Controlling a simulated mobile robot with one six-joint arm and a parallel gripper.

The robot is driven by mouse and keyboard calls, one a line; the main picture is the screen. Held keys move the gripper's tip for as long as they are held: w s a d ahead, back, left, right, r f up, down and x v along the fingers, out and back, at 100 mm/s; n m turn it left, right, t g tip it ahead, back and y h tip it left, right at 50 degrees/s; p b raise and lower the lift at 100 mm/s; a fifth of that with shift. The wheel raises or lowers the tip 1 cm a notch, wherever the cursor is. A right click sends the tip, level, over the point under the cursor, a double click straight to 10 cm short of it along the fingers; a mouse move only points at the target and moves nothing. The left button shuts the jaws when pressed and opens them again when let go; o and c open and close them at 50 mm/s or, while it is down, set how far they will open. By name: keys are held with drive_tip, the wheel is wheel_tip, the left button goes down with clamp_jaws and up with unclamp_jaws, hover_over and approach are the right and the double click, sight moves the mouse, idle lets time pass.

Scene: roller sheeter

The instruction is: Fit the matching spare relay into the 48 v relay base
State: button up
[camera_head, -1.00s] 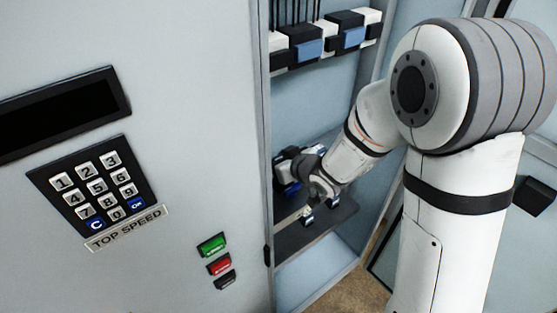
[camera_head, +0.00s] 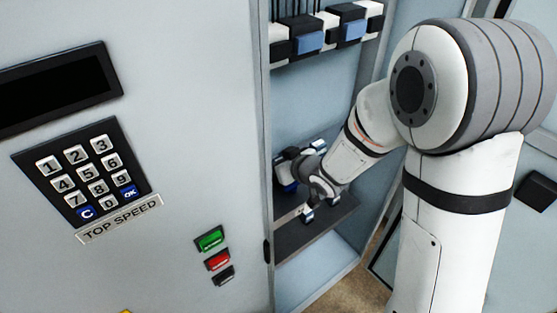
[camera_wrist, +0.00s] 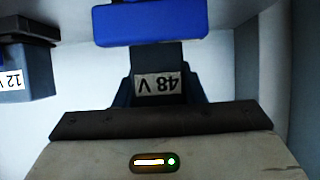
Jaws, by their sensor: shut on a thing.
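My gripper (camera_head: 303,182) is inside the open cabinet, just over the dark lower shelf (camera_head: 300,235). In the wrist view my gripper (camera_wrist: 158,92) is shut on a dark relay (camera_wrist: 160,60) with an upside-down "48 V" label. A bright blue block (camera_wrist: 150,23) shows just beyond it; I cannot tell whether it is part of the relay. A blue part (camera_head: 288,187) also shows beside my gripper in the head view. A second unit marked "12 V" (camera_wrist: 24,82) stands to the left, apart from my gripper. The 48 V relay base cannot be made out for certain.
A row of white, black and blue modules (camera_head: 310,38) with wires above sits on the upper rail. The cabinet's side walls are close around my arm. The front panel (camera_head: 215,130) carries a keypad (camera_head: 87,178) and several buttons. The cabinet's lower part is clear.

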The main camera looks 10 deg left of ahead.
drive_tip(key=shift+f+b, duration=0.35)
drive_tip(key=shift+f, duration=0.1)
drive_tip(key=o, duration=1.1)
drive_tip(key=shift+r, duration=0.1)
drive_tip(key=v, duration=0.7)
drive_tip(key=shift+s+d+r, duration=0.15)
drive_tip(key=shift+s+d, duration=0.1)
drive_tip(key=shift+d, duration=0.05)
